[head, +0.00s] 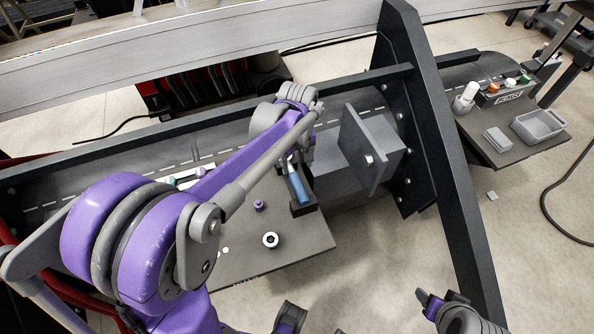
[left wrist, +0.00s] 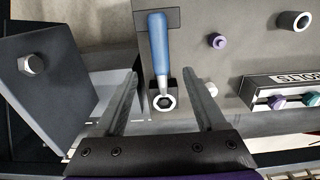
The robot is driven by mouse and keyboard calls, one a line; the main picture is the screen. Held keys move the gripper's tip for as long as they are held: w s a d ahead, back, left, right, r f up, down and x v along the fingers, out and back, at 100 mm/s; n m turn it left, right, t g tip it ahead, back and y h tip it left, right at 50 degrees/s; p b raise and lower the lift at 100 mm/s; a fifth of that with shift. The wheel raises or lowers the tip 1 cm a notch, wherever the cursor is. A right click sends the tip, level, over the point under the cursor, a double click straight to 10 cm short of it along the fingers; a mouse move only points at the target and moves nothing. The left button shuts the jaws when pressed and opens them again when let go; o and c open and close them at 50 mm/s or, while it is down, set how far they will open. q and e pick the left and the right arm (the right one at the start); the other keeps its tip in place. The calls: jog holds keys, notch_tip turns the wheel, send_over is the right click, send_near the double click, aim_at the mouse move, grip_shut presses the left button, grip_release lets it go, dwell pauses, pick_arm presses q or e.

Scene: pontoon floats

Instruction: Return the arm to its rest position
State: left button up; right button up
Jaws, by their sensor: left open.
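My left arm reaches from the left across the head view, over the grey work board (head: 300,243). My left gripper (left wrist: 163,76) is open, with its two fingers apart in the left wrist view. In the head view its fingers are partly hidden by the wrist. A blue-handled tool (left wrist: 158,45) shows between and beyond the fingers, its lower end at a dark block with a ring.
A grey bracket plate with a bolt (head: 362,150) stands close right of my left wrist. A white ring (head: 270,240) and a purple knob (head: 259,205) are on the board. A dark beam (head: 440,170) rises at right. A second board holds a grey tray (head: 540,127).

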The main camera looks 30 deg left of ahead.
pick_arm(q)
jog(key=s+d+r+m+t+p, duration=0.2)
jog(key=s+d+m, duration=0.1)
jog(key=s+m, duration=0.2)
jog(key=s+d+r+m+t+p, duration=0.2)
jog(key=s+m, duration=0.3)
jog(key=s, duration=0.5)
jog(key=shift+s+d+r+t, duration=0.25)
jog(key=shift+d+r+t, duration=0.4)
jog(key=shift+d, duration=0.25)
pick_arm(e)
jog(key=r, duration=0.2)
jog(key=w+r, duration=0.1)
jog(key=r, duration=0.2)
jog(key=shift+w, duration=0.1)
pick_arm(q)
jog(key=shift+c, duration=0.3)
pick_arm(e)
jog(key=shift+c, duration=0.3)
